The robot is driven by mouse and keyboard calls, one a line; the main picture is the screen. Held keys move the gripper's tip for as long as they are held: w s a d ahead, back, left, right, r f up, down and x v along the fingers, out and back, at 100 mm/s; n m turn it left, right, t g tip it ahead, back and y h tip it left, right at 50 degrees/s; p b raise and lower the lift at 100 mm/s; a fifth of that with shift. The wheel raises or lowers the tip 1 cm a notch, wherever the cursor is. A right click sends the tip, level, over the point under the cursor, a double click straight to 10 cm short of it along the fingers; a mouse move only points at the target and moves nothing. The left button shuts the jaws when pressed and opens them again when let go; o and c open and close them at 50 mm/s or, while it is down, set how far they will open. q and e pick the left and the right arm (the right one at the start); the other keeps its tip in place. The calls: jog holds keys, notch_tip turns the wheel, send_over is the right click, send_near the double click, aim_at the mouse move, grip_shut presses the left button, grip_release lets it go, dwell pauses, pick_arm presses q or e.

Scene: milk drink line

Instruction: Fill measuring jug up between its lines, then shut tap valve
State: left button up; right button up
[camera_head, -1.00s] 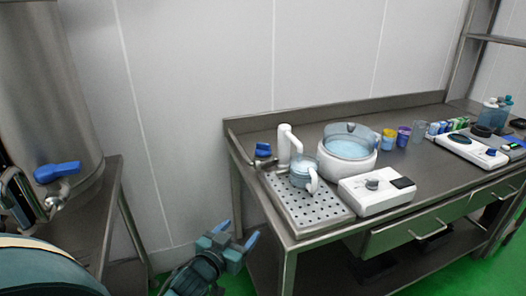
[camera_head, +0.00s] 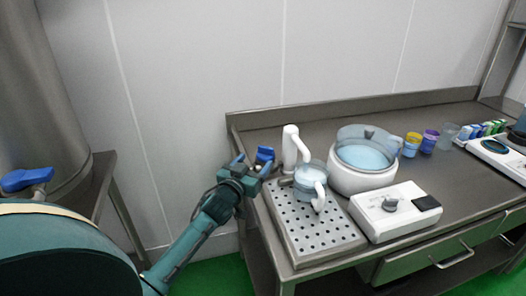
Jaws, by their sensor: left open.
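The clear measuring jug (camera_head: 309,176) stands on the perforated drip tray (camera_head: 323,241), under the white tap (camera_head: 290,148). Its white handle faces front right. Its lines and liquid level are too small to tell. The tap valve has a blue handle (camera_head: 264,154) at the left of the tap, above the tray's back left corner. My left gripper (camera_head: 253,163) is open, with blue-tipped fingers, close beside the blue handle on its left and front. I cannot tell whether a finger touches it. My right gripper is not in view.
A white round vessel with bluish liquid (camera_head: 335,178) stands right of the jug, behind a white control box (camera_head: 395,210). Cups (camera_head: 411,145) stand further right. Another blue valve handle (camera_head: 27,178) is on the steel tank (camera_head: 45,95) at left.

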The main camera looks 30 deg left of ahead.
aim_at(265, 149)
pick_arm(q)
jog(key=w, duration=0.4)
jog(key=w+a, duration=0.1)
jog(key=w, duration=0.1)
jog(key=shift+w, duration=0.4)
jog(key=shift+c, duration=0.3)
jog(key=c, duration=0.9)
